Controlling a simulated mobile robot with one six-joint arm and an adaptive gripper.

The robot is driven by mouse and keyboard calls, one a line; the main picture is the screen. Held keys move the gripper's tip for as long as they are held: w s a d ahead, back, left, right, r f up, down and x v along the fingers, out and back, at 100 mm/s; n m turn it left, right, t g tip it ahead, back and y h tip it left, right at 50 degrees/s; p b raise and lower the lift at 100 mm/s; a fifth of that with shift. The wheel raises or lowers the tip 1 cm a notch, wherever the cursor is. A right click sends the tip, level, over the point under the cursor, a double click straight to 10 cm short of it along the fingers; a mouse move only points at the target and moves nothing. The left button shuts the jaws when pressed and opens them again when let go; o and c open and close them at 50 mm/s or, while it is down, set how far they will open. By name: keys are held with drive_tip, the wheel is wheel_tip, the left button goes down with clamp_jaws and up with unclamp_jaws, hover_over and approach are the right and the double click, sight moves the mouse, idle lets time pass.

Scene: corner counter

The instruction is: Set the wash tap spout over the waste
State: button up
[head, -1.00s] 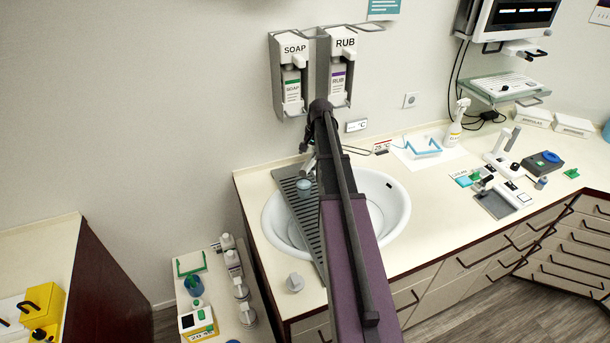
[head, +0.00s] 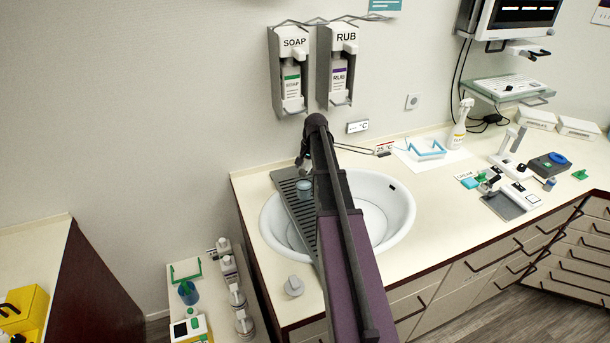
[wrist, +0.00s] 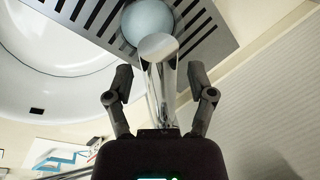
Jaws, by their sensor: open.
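In the wrist view the chrome wash tap spout (wrist: 162,82) stands between the two dark fingers of my gripper (wrist: 161,88). My gripper is open, with a visible gap on each side of the spout. The spout's end overlaps a blue-grey round thing (wrist: 147,20) on a grey slatted rack (wrist: 210,40). The rack lies across the white basin (wrist: 50,50); in the head view the basin (head: 385,225) is partly behind my arm. I cannot see the waste. In the head view my arm hides most of the tap.
A soap dispenser (head: 289,75) and a rub dispenser (head: 338,70) hang on the wall above the basin. A pale knob (head: 293,286) sits at the counter's front left. A blue rack on a white sheet (head: 428,149) and several devices stand to the right.

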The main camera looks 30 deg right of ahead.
drive_tip(key=shift+w+f+b, duration=0.1)
drive_tip(key=shift+f+b, duration=0.35)
drive_tip(key=shift+f, duration=0.25)
clamp_jaws()
